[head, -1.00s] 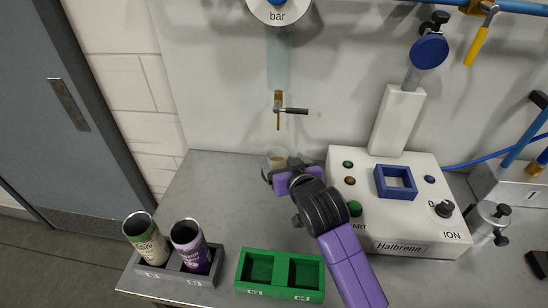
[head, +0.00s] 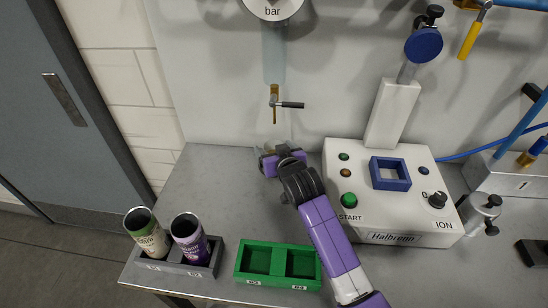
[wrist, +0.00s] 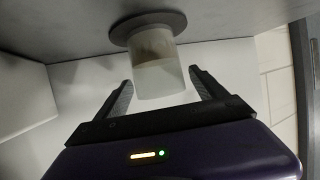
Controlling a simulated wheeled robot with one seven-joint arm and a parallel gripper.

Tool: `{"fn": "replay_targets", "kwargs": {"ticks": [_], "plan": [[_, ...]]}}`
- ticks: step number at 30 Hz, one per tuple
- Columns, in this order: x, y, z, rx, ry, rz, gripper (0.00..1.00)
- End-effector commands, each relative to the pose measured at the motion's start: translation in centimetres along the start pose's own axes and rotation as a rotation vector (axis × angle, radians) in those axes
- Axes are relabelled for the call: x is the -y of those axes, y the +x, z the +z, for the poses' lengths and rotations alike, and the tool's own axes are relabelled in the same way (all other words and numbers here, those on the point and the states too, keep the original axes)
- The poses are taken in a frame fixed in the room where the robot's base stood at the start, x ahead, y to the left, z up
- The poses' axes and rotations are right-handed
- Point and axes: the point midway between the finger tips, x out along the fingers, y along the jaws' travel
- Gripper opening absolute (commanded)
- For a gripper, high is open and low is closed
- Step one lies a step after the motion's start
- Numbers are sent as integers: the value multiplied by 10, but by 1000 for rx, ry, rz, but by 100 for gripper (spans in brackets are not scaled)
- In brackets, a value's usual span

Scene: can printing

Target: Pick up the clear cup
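The clear cup (wrist: 157,72) is see-through with a cloudy, brownish tint. In the wrist view it stands on a dark round disc (wrist: 146,27). In the head view the cup (head: 268,149) is small and mostly hidden behind my gripper, below the brass tap. My gripper (wrist: 162,84) is open, with one black finger on each side of the cup's nearer part. A gap shows between the cup and each finger, so it is not gripped. In the head view my gripper (head: 271,158) is at the back of the table.
The brass tap (head: 274,102) with a dark lever hangs above the cup. A white machine (head: 390,220) with buttons and a blue square frame stands right of my arm. A green two-slot holder (head: 278,262) and a grey holder (head: 178,268) with two printed cans are in front.

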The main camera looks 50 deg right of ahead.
Motion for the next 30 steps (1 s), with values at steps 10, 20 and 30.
{"fn": "replay_targets", "kwargs": {"ticks": [10, 20, 30], "plan": [[0, 0, 0, 0, 0, 0, 15], [1, -2, -2, -1, 0, -1, 8], [2, -22, -44, -6, 2, -1, 8]]}}
